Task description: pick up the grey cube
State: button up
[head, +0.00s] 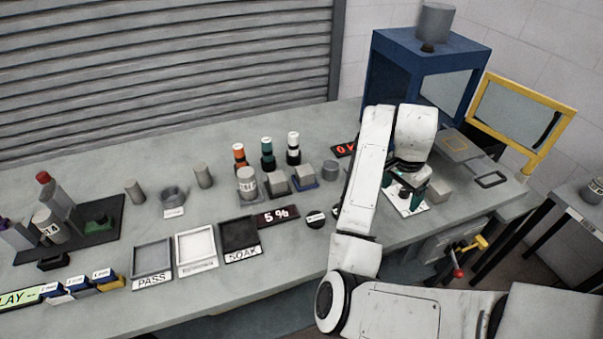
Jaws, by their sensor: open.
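A light grey cube (439,190) rests on the bench close to the right of my gripper (402,194). My gripper is open, with its teal and dark fingers low over a white printed card (413,210). My arm's white links hide part of the gripper and the bench behind it. I cannot tell whether the fingers touch the card. Two other greyish blocks, a left one (278,177) and a right one (304,170), sit on small dark and blue bases left of my arm.
Black, orange and white-topped bottles (266,153) stand behind the blocks. Trays marked PASS (152,258) and SOAK (240,237) lie at the front left. A blue frame (430,60) stands at the back right, near a yellow-framed panel (518,112).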

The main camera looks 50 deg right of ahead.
aim_at(304, 175)
jog(key=i, duration=0.95)
